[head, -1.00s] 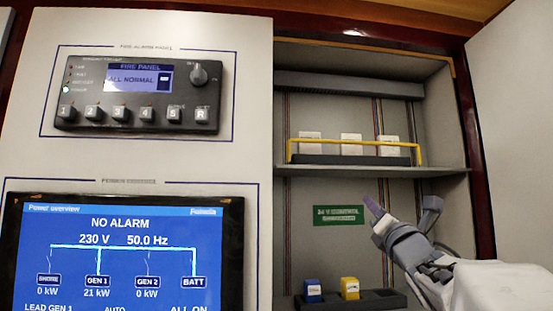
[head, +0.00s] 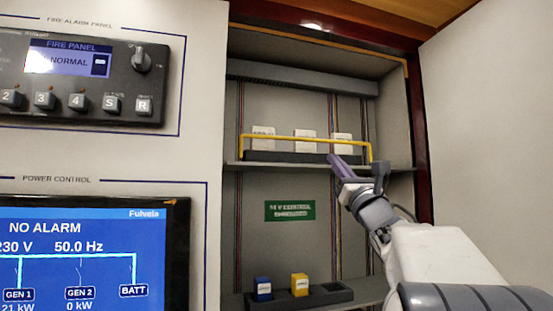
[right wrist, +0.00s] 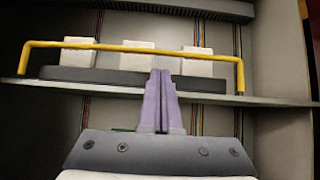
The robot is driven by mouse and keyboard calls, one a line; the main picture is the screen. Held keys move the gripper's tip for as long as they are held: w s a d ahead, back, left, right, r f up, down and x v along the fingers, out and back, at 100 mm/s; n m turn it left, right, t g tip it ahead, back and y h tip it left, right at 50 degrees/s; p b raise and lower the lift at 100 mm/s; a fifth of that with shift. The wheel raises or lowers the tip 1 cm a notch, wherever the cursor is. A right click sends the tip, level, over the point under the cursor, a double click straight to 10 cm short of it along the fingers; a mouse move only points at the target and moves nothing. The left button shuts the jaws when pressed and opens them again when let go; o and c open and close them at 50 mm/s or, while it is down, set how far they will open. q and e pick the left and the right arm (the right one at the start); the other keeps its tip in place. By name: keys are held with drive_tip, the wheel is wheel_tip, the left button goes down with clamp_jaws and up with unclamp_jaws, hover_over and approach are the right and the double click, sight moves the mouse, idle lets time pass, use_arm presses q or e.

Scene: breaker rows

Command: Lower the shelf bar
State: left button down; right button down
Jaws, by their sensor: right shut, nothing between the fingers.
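The yellow shelf bar (head: 305,140) is raised across the front of the upper shelf in the recess; it also spans the right wrist view (right wrist: 130,47). Behind it, three white blocks (head: 305,141) stand in a dark tray (head: 285,156). My right gripper (head: 333,158) is shut and empty, its purple fingers pointing up at the shelf edge near the bar's right part. In the right wrist view the fingertips (right wrist: 161,72) show just below the bar, in front of the tray; whether they touch anything cannot be told. My left gripper is not in view.
The shelf (head: 240,165) has a thin front edge close to my fingers. Below are a green sign (head: 290,211) and a dark holder (head: 325,294) with a blue block (head: 262,289) and a yellow block (head: 299,285). A white panel (head: 490,150) stands at right.

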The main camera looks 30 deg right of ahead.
sight(328, 165)
drive_tip(key=p+x, duration=0.3)
drive_tip(key=x, duration=0.2)
drive_tip(key=shift+w+d+r, duration=0.15)
drive_tip(key=shift+w+r, duration=0.05)
drive_tip(key=shift+r, duration=0.1)
